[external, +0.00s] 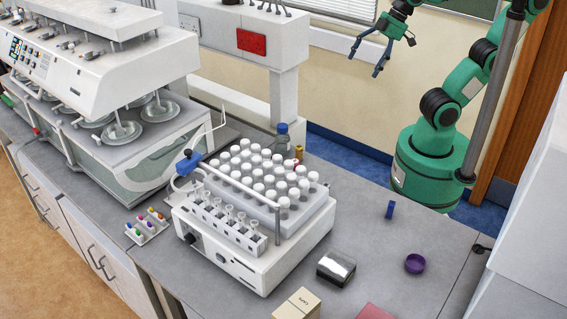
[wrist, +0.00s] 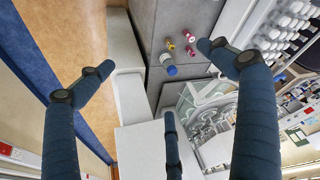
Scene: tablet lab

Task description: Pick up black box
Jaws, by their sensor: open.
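The black box (external: 336,268) sits on the grey bench near the front, right of the white instrument. It has dark sides and a pale, shiny top. It is not visible in the wrist view. My gripper (external: 365,65) is high at the top of the external view, far behind and above the box. Its dark blue fingers are spread apart and empty. The wrist view shows three spread fingers (wrist: 158,62) with nothing between them.
A white instrument (external: 225,258) with a rack of white-capped vials stands left of the box. A cream carton (external: 297,304), red item (external: 375,312), purple dish (external: 414,264) and blue cylinder (external: 390,210) surround it. A blue-capped bottle (wrist: 168,65) stands behind the rack. Bench right of the box is mostly clear.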

